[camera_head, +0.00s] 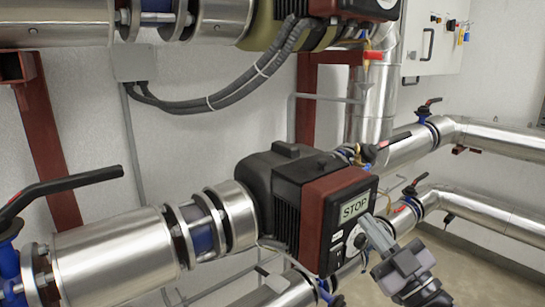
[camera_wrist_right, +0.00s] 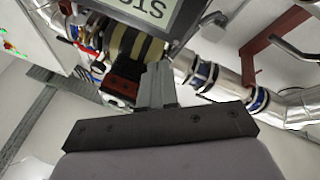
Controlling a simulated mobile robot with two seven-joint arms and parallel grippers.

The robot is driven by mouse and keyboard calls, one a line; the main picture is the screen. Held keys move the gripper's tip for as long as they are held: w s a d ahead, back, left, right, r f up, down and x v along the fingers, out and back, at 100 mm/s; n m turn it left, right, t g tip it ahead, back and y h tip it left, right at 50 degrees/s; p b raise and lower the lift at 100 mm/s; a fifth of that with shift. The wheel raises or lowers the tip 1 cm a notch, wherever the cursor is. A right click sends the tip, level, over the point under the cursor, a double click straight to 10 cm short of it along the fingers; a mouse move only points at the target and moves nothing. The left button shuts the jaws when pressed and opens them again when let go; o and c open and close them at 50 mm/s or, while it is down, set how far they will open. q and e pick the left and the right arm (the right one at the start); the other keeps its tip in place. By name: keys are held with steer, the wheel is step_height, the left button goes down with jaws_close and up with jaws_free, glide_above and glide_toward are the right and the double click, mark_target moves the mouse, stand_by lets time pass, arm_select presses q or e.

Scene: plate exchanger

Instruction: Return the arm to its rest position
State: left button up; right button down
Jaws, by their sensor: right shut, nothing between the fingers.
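My right gripper (camera_head: 370,226) comes in from the lower right in the head view. Its narrow grey fingers are together and empty. They point up and left at the front of the red and black pump unit (camera_head: 335,205), just below its display reading "STOP" (camera_head: 354,206). I cannot tell whether the fingertips touch the panel. In the right wrist view the closed fingers (camera_wrist_right: 157,84) stand in the middle, with part of the display (camera_wrist_right: 150,12) upside down above them. My left gripper is not in view.
Silver pipes (camera_head: 115,258) run left and right of the pump. A black valve lever (camera_head: 62,190) sticks out at the left, and smaller red-handled valves (camera_head: 429,102) are at the right. A white cabinet (camera_head: 432,48) hangs at upper right. Bare floor (camera_head: 462,275) shows at lower right.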

steer(key=s+d+f+m+g+h, duration=0.1)
steer(key=s+f+m+h, duration=0.3)
steer(key=f, duration=0.5)
steer(key=s+d+f+m+g+h, duration=0.1)
steer(key=s+d+f+m+h, duration=0.2)
steer(key=f, duration=0.7)
steer(key=s+a+f+m+g+h, duration=0.1)
steer(key=s+f+g, duration=0.6)
steer(key=s+f, duration=0.9)
steer(key=shift+s+a+m+h+p, duration=0.3)
steer(key=shift+s+a+m+h, duration=0.05)
steer(key=shift+s+m+h, duration=0.5)
steer(key=shift+w, duration=0.1)
